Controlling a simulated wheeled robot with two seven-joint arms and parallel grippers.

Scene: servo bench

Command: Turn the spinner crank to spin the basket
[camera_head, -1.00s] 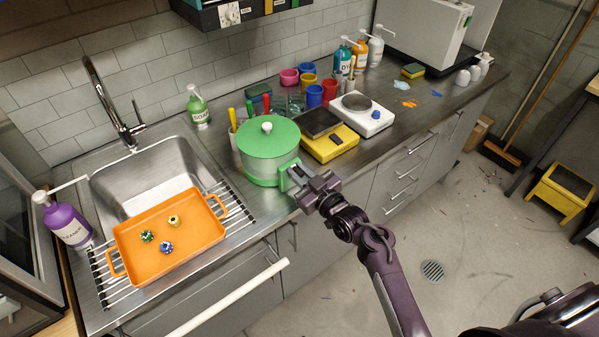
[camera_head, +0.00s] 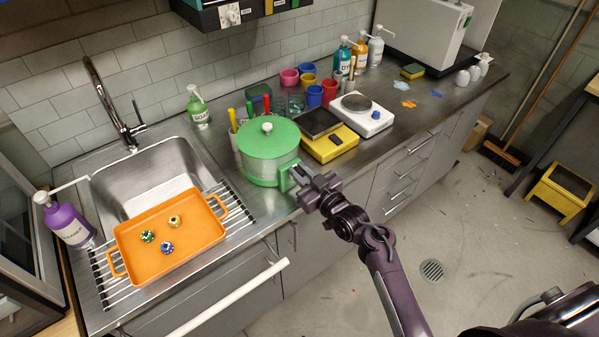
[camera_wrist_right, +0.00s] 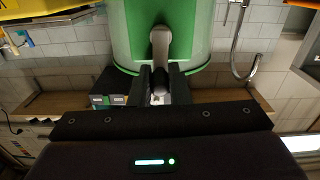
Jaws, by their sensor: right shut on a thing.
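The spinner (camera_head: 268,150) is a round green tub with a green lid and a small white knob on top. It stands at the counter's front edge, right of the sink, and a green block sticks out from its front side. In the right wrist view a grey-white crank (camera_wrist_right: 160,46) runs down the spinner's green wall (camera_wrist_right: 122,35) to my fingers. My right gripper (camera_head: 297,178) is at the spinner's front side, shut on the crank's end, which its fingers (camera_wrist_right: 159,86) partly hide. The basket inside is hidden by the lid. My left gripper is out of view.
An orange tray (camera_head: 190,258) with small patterned pieces sits on the rack by the sink (camera_head: 150,178). Coloured cups and bottles stand behind. Floor in front is mostly clear.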

